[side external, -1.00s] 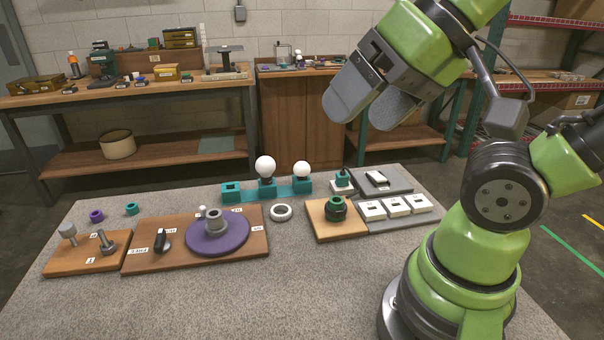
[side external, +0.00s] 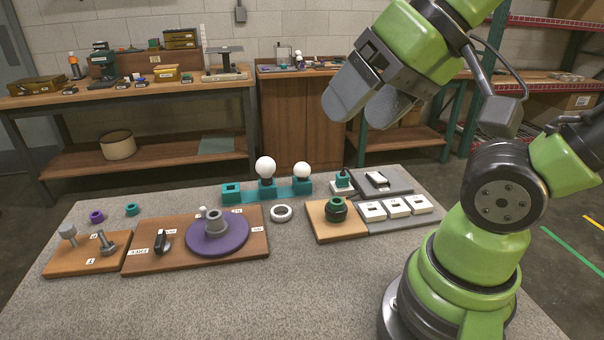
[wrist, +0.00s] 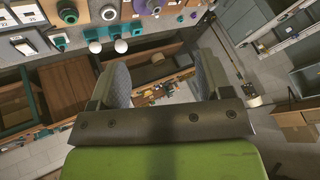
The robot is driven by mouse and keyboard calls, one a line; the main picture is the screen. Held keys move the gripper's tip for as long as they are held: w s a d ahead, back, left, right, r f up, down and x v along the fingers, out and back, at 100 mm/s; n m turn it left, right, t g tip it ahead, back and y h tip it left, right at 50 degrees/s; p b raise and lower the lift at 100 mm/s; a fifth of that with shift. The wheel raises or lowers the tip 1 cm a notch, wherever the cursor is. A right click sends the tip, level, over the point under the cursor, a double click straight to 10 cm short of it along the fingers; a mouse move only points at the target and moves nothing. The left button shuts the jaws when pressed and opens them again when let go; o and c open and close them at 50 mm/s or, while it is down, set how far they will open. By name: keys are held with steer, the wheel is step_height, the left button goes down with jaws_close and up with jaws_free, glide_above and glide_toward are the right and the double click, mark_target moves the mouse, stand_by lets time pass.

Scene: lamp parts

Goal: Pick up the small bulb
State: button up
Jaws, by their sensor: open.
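The small bulb (side external: 302,170) is a white globe standing upright in the right-hand block of a teal holder (side external: 283,191) at the back of the table. A larger white bulb (side external: 265,167) stands in the same holder to its left. My gripper (side external: 352,115) is open and empty, high above the table, up and to the right of the small bulb and well apart from it. In the wrist view my two grey fingers (wrist: 162,85) are spread with a gap between them. Two white bulbs show there at the upper left, the right one (wrist: 120,46) and the left one (wrist: 94,47).
A white ring (side external: 281,213) lies in front of the holder. To the right are a wooden tile with a dark green part (side external: 336,209) and white switch blocks (side external: 397,207). A purple disc (side external: 217,238) sits on a brown board at left. The front of the table (side external: 250,300) is clear.

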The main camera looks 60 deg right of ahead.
steer(key=w+d+g+h, duration=0.1)
steer(key=w+d, duration=0.2)
steer(key=w, duration=0.2)
steer(key=w+d+h, duration=0.1)
steer(key=w+d, duration=0.2)
steer(key=w, duration=0.2)
steer(key=g+h, duration=0.2)
glide_toward(304, 165)
steer(key=w, duration=0.1)
steer(key=x, duration=0.5)
steer(key=shift+s+d, duration=0.15)
steer(key=shift+d, duration=0.15)
steer(key=shift+m, duration=0.3)
steer(key=x, duration=0.5)
steer(key=shift+s+a+f, duration=0.1)
steer(key=shift+a+f, duration=0.1)
steer(key=shift+f, duration=0.3)
steer(key=c, duration=0.9)
